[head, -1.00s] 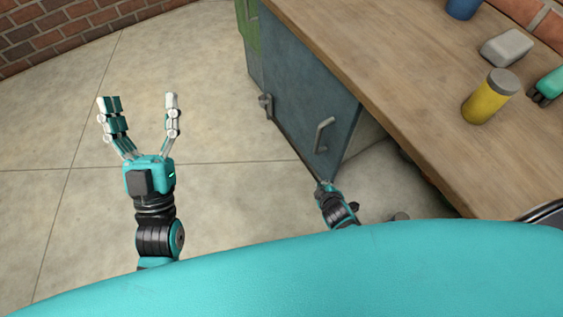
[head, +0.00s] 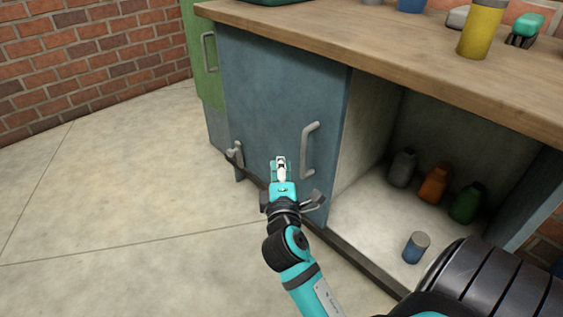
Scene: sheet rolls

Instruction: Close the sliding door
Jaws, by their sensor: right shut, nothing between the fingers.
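The blue-grey sliding door (head: 270,95) covers the left part of the cabinet under the wooden worktop. A vertical grey handle (head: 309,150) is fixed near its right edge. Right of the door the cabinet is open and its inside (head: 375,205) shows. My right gripper (head: 281,162) is shut and empty, in front of the door's lower part and a little left of and below the handle. I cannot tell whether it touches the door. My left gripper is out of view.
Grey (head: 402,168), orange (head: 434,183) and green (head: 467,202) bottles and a blue jar (head: 415,247) stand inside the cabinet. A yellow jar (head: 482,28) stands on the worktop (head: 390,45). The floor (head: 110,190) at left is clear. A brick wall (head: 90,60) is behind.

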